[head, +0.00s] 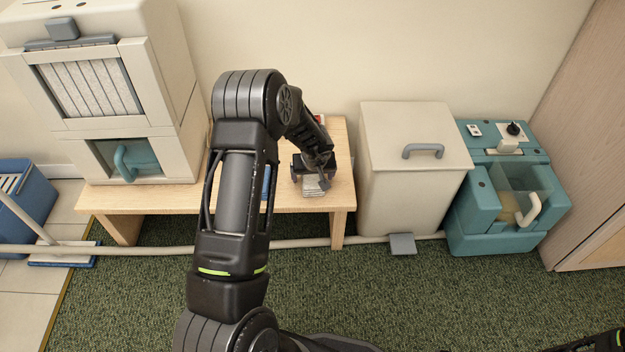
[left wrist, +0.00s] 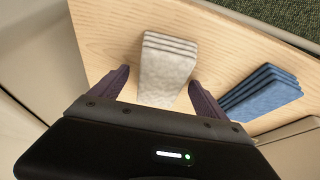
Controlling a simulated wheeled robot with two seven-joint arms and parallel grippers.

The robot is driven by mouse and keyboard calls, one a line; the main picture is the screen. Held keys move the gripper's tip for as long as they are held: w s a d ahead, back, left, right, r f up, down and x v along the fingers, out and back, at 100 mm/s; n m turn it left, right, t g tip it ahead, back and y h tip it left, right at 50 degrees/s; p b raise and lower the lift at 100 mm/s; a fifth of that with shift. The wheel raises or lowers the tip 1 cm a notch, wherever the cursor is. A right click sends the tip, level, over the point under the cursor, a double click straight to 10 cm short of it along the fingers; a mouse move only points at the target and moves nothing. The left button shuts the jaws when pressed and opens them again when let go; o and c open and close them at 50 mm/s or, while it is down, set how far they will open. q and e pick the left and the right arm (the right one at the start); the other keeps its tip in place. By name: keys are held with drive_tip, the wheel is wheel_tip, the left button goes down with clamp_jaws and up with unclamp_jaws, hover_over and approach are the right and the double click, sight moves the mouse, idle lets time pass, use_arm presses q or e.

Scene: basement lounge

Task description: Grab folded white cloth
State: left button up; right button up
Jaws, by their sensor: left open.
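The folded white cloth (left wrist: 166,68) lies on the wooden bench in the left wrist view, as a small layered stack. It also shows in the head view (head: 313,187), partly covered by my gripper. My left gripper (left wrist: 155,86) is open, with one finger on each side of the cloth's near end. The fingers appear apart from the cloth's sides; whether they touch it I cannot tell. In the head view my left gripper (head: 318,181) is over the bench's right part. My right gripper is not in view; only a bit of dark arm shows at the lower right corner.
A folded blue cloth (left wrist: 262,92) lies close beside the gripper's right finger. The wooden bench (head: 170,200) also carries a white and teal machine (head: 110,90). A cream lidded bin (head: 412,180) stands right of the bench, then a teal machine (head: 507,190). Green carpet is clear in front.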

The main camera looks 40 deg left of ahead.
use_arm(q)
drive_tip(key=shift+f+p, duration=0.1)
drive_tip(key=shift+p, duration=0.25)
idle(0.6)
drive_tip(key=c, duration=1.5)
drive_tip(key=shift+o, duration=0.2)
drive_tip(key=shift+f, duration=0.1)
drive_tip(key=shift+b, duration=0.45)
wheel_tip(320, 180, up, 10)
drive_tip(key=p, duration=0.5)
drive_tip(key=shift+f+p, duration=0.25)
drive_tip(key=shift+p, duration=0.15)
drive_tip(key=shift+r, duration=0.45)
